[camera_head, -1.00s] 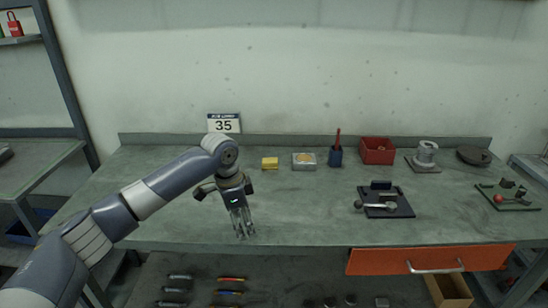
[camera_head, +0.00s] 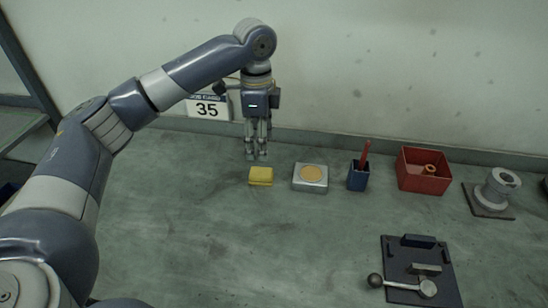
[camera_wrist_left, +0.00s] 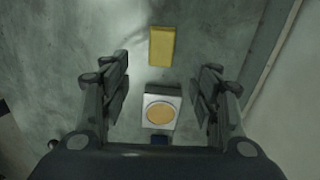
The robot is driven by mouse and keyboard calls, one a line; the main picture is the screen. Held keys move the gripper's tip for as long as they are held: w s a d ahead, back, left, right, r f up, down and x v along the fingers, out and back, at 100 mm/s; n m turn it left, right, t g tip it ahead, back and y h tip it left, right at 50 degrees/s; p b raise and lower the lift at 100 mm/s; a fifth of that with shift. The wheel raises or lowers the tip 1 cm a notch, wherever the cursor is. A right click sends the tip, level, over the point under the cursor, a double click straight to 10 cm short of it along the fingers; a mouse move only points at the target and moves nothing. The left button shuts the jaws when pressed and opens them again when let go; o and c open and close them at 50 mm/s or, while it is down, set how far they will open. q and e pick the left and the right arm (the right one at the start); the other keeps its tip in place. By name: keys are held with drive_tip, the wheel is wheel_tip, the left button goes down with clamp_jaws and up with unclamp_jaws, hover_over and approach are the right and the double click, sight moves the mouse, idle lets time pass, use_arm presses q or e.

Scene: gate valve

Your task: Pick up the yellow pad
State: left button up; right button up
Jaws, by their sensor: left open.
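The yellow pad (camera_head: 261,176) is a small yellow block lying flat on the grey-green bench, in front of my left gripper in the head view. It also shows in the left wrist view (camera_wrist_left: 162,46), at the top and a little beyond the fingertips. My left gripper (camera_head: 257,156) points down, open and empty, just behind the pad and apart from it. In the left wrist view its two fingers (camera_wrist_left: 162,75) stand wide apart, with a metal block with a round tan top (camera_wrist_left: 160,111) showing between them. My right gripper is not in view.
The metal block (camera_head: 311,177) stands right of the pad. Further right are a blue holder with a red stick (camera_head: 359,174), a red bin (camera_head: 423,170) and a grey spool (camera_head: 497,188). A dark fixture (camera_head: 418,272) lies at front right. The bench's front middle is clear.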

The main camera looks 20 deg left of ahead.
sight(261, 172)
use_arm(q)
wheel_tip(261, 172, down, 4)
drive_tip(key=shift+s+r, duration=0.1)
drive_tip(key=shift+f, duration=0.45)
drive_tip(key=shift+f+p, duration=0.3)
drive_tip(key=shift+f, duration=0.35)
wheel_tip(261, 172, down, 4)
drive_tip(key=shift+a+r+p, duration=0.1)
drive_tip(key=shift+r+p, duration=0.05)
drive_tip(key=shift+p, duration=0.15)
drive_tip(key=shift+w+f, duration=0.2)
drive_tip(key=shift+f, duration=0.15)
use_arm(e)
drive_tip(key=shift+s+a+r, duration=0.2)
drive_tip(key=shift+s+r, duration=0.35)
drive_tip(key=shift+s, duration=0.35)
use_arm(q)
drive_tip(key=shift+c, duration=0.3)
drive_tip(key=c, duration=1)
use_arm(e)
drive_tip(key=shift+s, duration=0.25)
